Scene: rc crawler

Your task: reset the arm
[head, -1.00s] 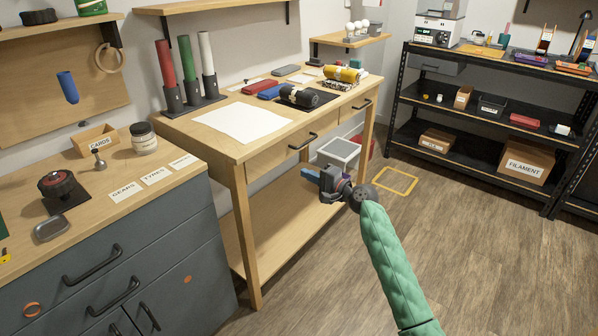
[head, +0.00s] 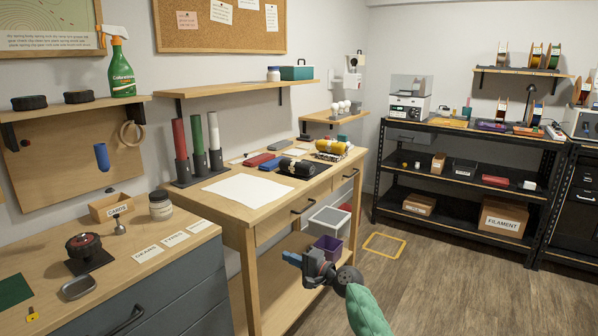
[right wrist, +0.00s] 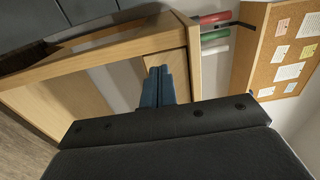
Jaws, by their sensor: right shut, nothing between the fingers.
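My right arm comes in from the bottom of the head view with a green sleeve. Its gripper (head: 291,258) points left, in front of the wooden workbench (head: 247,222) and below its top. The blue fingers are shut and empty. In the right wrist view the two blue fingers (right wrist: 158,86) lie together, with the workbench's wooden frame (right wrist: 100,73) behind them. I see nothing between or touching the fingers. My left gripper is not in view.
A grey cabinet (head: 170,291) stands at the left. A black shelf unit (head: 462,133) stands at the back right. The wooden floor (head: 440,270) at right is open.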

